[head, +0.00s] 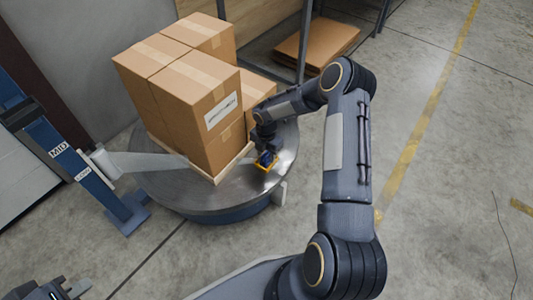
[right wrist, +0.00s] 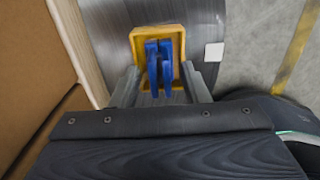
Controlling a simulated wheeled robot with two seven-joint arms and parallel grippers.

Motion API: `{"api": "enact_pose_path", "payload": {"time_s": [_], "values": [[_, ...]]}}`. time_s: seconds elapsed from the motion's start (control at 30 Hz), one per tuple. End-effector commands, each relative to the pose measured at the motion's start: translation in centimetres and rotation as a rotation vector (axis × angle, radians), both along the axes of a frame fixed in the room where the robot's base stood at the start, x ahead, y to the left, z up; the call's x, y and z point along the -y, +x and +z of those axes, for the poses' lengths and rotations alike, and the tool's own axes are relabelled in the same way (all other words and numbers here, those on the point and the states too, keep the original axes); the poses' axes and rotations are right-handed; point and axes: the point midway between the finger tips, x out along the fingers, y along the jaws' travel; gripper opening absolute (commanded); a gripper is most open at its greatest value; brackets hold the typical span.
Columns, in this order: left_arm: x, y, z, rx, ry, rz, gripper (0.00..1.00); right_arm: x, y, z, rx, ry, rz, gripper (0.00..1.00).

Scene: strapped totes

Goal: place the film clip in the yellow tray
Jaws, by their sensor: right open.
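The blue film clip (right wrist: 161,68) shows in the right wrist view, over the inside of the yellow tray (right wrist: 172,32). It appears to rest in the tray, though its underside is hidden. The yellow tray lies on the metal turntable, beside the pallet, and shows small in the head view (head: 270,167). My right gripper (head: 266,158) is down at the tray. Its fingers are open, one on each side of the clip, with gaps between them and the clip. My left gripper (head: 50,291) shows only partly at the bottom left of the head view, and its jaws cannot be made out.
Cardboard boxes (head: 185,85) stand on a wooden pallet (head: 233,163) on the turntable (head: 165,190), close left of my right gripper. A strip of film (head: 150,162) runs from the blue mast (head: 60,150) to the load. Floor to the right is clear.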

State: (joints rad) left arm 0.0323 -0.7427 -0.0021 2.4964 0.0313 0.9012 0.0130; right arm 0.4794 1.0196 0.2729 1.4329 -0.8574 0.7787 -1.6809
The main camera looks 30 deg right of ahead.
Motion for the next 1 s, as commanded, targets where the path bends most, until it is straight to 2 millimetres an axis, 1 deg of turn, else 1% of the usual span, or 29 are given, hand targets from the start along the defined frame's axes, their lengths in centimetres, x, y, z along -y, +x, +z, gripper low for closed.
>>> {"api": "enact_pose_path", "payload": {"time_s": [0.03,0.17,0.3,0.4,0.5,0.67,0.77,0.87,0.9,0.97,1.0], "values": [[0.0,0.0,0.5,0.0,0.0,0.0,0.0,0.0,0.1,1.1,0.003,-0.001,0.0,0.41],[0.0,0.0,1.6,0.0,0.0,0.0,0.0,0.0,0.1,3.8,0.004,-0.002,-0.001,0.41],[0.0,0.0,2.8,0.0,0.0,0.0,0.0,0.0,0.1,7.0,0.003,-0.002,0.001,0.41],[0.0,0.0,3.4,0.0,0.0,0.0,0.0,0.0,0.1,8.9,0.003,-0.002,0.001,0.41],[0.0,0.0,3.8,0.0,0.0,0.0,0.0,0.0,0.1,10.3,0.002,-0.001,0.0,0.41],[0.0,0.0,4.2,0.0,0.0,0.0,0.0,0.0,0.0,11.7,0.003,-0.001,-0.004,0.41],[0.0,0.0,4.2,0.0,0.0,0.0,0.0,0.0,-0.4,13.7,0.015,-0.004,-0.06,0.41],[0.0,0.0,4.2,0.0,0.0,0.0,0.0,-0.3,-1.6,17.9,0.048,-0.005,-0.205,0.41],[0.0,0.0,4.2,0.0,0.0,0.0,0.0,-0.5,-2.5,20.0,0.065,-0.002,-0.29,0.41],[0.0,0.0,4.2,0.0,0.0,0.0,0.0,-1.0,-4.3,23.3,0.091,0.013,-0.436,0.41],[0.0,0.0,4.1,0.0,0.0,0.0,0.0,-1.3,-5.7,25.4,0.109,0.027,-0.544,0.41]]}}
